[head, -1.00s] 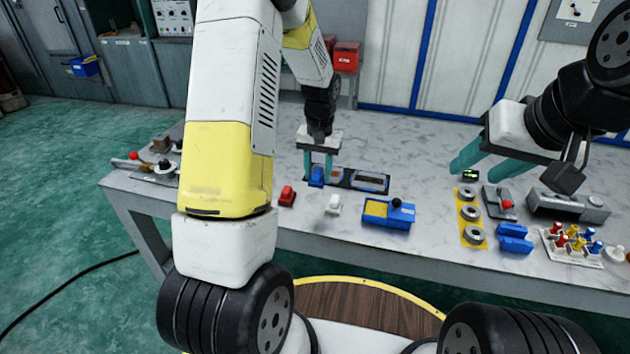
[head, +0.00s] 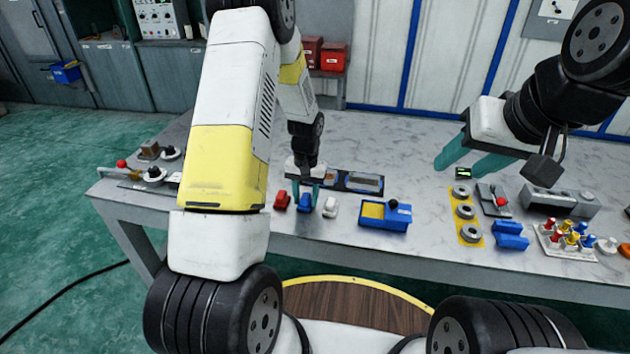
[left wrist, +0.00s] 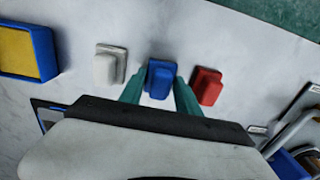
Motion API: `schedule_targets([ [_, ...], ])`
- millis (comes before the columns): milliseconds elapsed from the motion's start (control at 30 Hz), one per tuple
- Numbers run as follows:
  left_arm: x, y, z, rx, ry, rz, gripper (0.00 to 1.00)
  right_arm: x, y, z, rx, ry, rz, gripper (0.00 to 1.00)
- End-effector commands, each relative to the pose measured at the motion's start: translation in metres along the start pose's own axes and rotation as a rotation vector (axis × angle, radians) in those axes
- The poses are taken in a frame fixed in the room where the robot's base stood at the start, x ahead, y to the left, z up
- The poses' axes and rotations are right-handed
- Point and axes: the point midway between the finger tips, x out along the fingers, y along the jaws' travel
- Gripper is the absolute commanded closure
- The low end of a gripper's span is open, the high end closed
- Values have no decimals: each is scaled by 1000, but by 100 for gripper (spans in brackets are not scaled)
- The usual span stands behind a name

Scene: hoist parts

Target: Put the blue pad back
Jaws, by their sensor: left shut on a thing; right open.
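The blue pad (head: 304,202) stands on the table (head: 420,140) or just above it; I cannot tell which. It sits in line between a red pad (head: 281,200) on its left and a white pad (head: 330,207) on its right. My left gripper (head: 304,196) is shut on the blue pad from above. In the left wrist view the blue pad (left wrist: 160,78) is between the two teal fingers (left wrist: 159,92), with the white pad (left wrist: 109,65) to its left and the red pad (left wrist: 207,86) to its right. My right gripper (head: 475,158) is open and empty over the table's right part.
A dark tray with grey and blue recesses (head: 355,181) lies behind the pads. A blue box with a yellow top (head: 384,214) stands to their right. A yellow strip with grey rings (head: 466,212), blue blocks (head: 511,235) and a peg board (head: 566,238) stand further right.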

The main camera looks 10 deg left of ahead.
Motion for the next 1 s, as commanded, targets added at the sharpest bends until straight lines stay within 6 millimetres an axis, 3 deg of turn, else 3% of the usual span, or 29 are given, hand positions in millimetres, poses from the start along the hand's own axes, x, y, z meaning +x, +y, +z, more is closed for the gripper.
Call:
schedule_targets([
  [67,2,0,0,0,-1,0,99,0,0,0,0,0,0,52],
  [100,3,0,0,0,-1,0,57,0,0,0,0,0,0,52],
  [200,2,0,0,0,-1,0,39,0,0,0,0,0,0,52],
  [500,2,0,0,0,0,0,39,0,0,0,0,0,0,52],
  [633,-8,0,-1,0,2,0,39,0,0,0,0,0,0,52],
  [1000,-82,0,-1,1,5,0,39,0,0,0,0,0,0,52],
])
